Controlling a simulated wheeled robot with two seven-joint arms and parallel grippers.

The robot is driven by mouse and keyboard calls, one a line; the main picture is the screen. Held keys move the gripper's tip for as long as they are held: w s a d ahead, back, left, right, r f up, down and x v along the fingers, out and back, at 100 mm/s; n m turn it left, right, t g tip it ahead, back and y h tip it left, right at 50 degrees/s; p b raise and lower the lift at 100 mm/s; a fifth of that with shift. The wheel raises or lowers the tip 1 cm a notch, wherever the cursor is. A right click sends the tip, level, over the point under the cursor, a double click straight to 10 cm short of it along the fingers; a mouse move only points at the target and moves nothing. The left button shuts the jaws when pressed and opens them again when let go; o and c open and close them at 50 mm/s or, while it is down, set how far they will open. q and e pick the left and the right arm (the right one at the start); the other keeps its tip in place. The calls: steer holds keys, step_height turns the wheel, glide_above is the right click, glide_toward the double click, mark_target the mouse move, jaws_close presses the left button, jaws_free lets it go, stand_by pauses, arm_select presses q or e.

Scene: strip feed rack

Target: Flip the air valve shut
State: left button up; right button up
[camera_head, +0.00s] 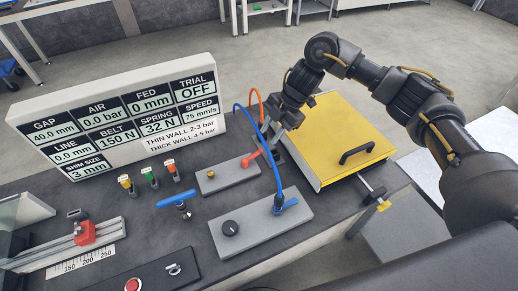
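A red lever (250,159) stands on a small grey plate (230,176) that also has a brass knob. I take it for the air valve, but no label on it can be read. My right gripper (274,138) reaches down from the right, just behind and to the right of the lever. The blue hose passes in front of its fingers, so I cannot tell whether it touches the lever or how far its fingers are apart. The display panel (122,117) reads AIR 0.0 bar. My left gripper is not in view.
A yellow lidded box (335,121) with a black handle stands right of my gripper. A larger grey plate (258,236) in front carries a black knob and a blue fitting. Blue (277,174) and orange hoses arch nearby.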

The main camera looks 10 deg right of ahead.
mark_target(257, 152)
steer(key=p+x, duration=0.1)
steer(key=x, duration=0.6)
steer(key=shift+w+a+f, duration=0.1)
steer(key=shift+a+f, duration=0.05)
steer(key=shift+f, duration=0.05)
steer(key=shift+a+f, duration=0.25)
steer(key=shift+f, duration=0.45)
steer(key=shift+c, duration=0.5)
jaws_close()
steer(key=s+m+p, duration=0.1)
steer(key=p, duration=0.2)
steer(key=shift+d+r+t+p, duration=0.1)
steer(key=shift+r+t+p, duration=0.2)
steer(key=shift+r+p, duration=0.1)
steer(key=shift+s+f+m+p, duration=0.15)
steer(key=shift+f+m+p, duration=0.05)
steer(key=shift+m+p, duration=0.45)
steer(key=shift+f+t, duration=0.15)
steer(key=shift+t, duration=0.15)
